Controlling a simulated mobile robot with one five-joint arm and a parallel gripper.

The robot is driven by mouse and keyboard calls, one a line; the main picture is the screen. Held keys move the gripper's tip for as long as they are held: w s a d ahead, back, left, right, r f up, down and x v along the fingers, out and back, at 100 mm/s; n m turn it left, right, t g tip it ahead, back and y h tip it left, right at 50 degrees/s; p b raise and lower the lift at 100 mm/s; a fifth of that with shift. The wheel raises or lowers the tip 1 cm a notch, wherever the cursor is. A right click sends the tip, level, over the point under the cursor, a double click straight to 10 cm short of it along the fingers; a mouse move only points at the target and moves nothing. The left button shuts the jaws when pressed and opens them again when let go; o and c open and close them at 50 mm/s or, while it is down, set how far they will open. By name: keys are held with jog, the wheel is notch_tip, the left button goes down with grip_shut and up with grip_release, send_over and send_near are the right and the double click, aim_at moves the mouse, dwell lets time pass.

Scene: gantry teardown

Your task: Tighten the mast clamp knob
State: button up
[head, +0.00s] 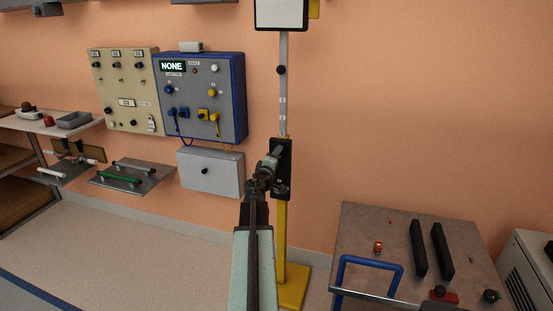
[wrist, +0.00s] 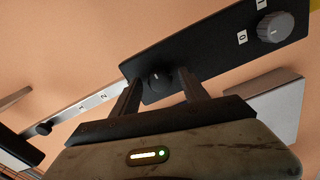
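The mast (head: 283,110) is a grey rail above a yellow post (head: 280,235), with a black plate (head: 286,175) where they meet. In the wrist view the black plate (wrist: 215,50) bears a dark round knob (wrist: 157,77) near one end and a grey ridged knob (wrist: 275,27) near the other, beside labels 0 and 1. My gripper (wrist: 157,85) is open at the dark knob, one finger on each side of it; contact cannot be told. It also shows in front of the plate in the head view (head: 274,158). No label names the clamp knob.
Another black knob (head: 281,70) sits higher on the rail. A blue-framed panel reading NONE (head: 205,95) and a grey box (head: 212,172) are on the wall at left. A cart (head: 395,225) with black bars stands at right.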

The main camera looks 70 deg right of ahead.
jog(key=shift+a, duration=0.1)
jog(key=a, duration=0.7)
jog(key=shift+s+a, duration=0.2)
jog(key=shift+a, duration=0.1)
jog(key=shift+w, duration=0.1)
